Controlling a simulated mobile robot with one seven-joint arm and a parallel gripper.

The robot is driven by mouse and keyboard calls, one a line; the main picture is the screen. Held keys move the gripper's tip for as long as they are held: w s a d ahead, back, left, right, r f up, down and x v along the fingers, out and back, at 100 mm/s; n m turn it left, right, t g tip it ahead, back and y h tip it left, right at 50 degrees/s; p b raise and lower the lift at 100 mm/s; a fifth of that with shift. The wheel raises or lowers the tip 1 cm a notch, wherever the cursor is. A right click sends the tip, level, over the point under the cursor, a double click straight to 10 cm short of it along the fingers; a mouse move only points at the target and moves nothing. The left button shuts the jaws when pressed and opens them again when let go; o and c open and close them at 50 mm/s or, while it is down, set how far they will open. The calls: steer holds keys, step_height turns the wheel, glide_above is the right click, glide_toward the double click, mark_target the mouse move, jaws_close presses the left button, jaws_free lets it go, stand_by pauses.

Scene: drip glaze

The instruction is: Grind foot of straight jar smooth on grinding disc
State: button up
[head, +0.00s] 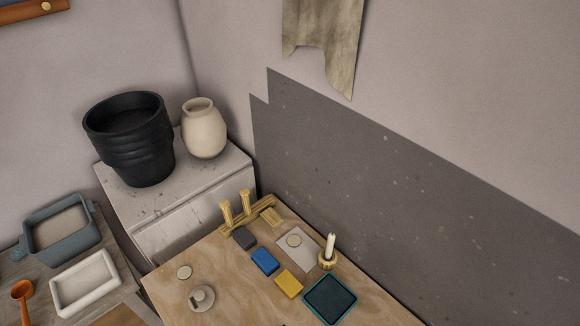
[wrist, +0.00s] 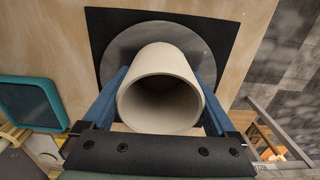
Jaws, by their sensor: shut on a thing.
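In the wrist view my gripper (wrist: 163,82) is shut on a pale, cream-coloured straight jar (wrist: 160,66), with one blue finger on each side of it. The jar's open mouth faces the camera and its far end points at a round grey grinding disc (wrist: 208,52). The disc lies on a black square mat (wrist: 232,40) on the wooden table. The jar's foot is hidden behind its own wall, so I cannot tell whether it touches the disc. The head view shows neither the jar, the disc nor my gripper.
On the wooden table (head: 228,275) stand a teal-rimmed tray (head: 330,300), also in the wrist view (wrist: 30,103), a blue block (head: 265,261), a yellow block (head: 289,283) and a brass holder (head: 327,259). A black pot (head: 130,140) and cream vase (head: 204,130) stand on a cabinet behind.

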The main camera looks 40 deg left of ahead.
steer(key=shift+f+b, duration=0.35)
steer(key=shift+f, duration=0.3)
stand_by(0.7)
steer(key=shift+w+a, duration=0.15)
steer(key=shift+a, duration=1.65)
steer(key=shift+w+a, duration=0.1)
steer(key=shift+a, duration=1.7)
steer(key=shift+s+d+r+p, duration=0.15)
steer(key=shift+d+p, duration=0.3)
steer(key=shift+d, duration=1.15)
